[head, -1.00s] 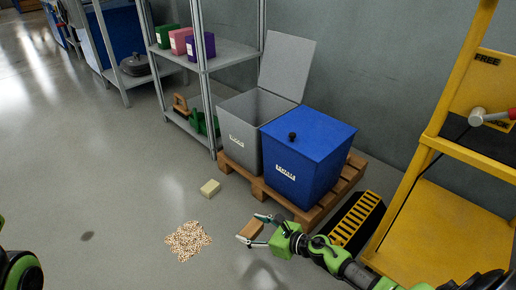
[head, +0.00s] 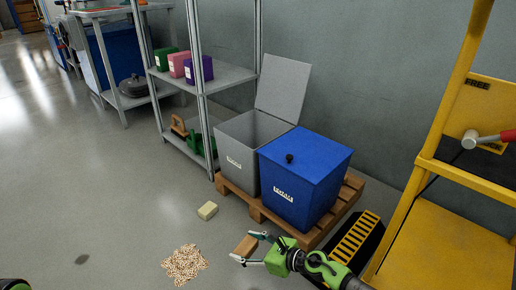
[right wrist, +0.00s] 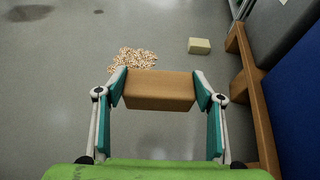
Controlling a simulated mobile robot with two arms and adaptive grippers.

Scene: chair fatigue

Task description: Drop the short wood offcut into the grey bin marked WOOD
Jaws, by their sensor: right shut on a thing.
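The short wood offcut (head: 246,245) is a brown block. My right gripper (head: 252,248) is shut on it. In the right wrist view the offcut (right wrist: 160,90) spans between the two teal fingertips, above the floor. The grey bin (head: 240,150) stands on a wooden pallet, up and slightly left of the gripper, with its lid (head: 283,88) raised at the back. Its label is too small to read surely. A small corner of green and black at the lower left may be my left arm; its gripper is not visible.
A blue bin (head: 300,175) with a closed lid shares the pallet (head: 325,222), right of the grey bin. A pale block (head: 207,210) and spilled pellets (head: 184,264) lie on the floor. A yellow-slotted black grate (head: 352,238) and yellow rack (head: 440,225) stand right. Open floor lies left.

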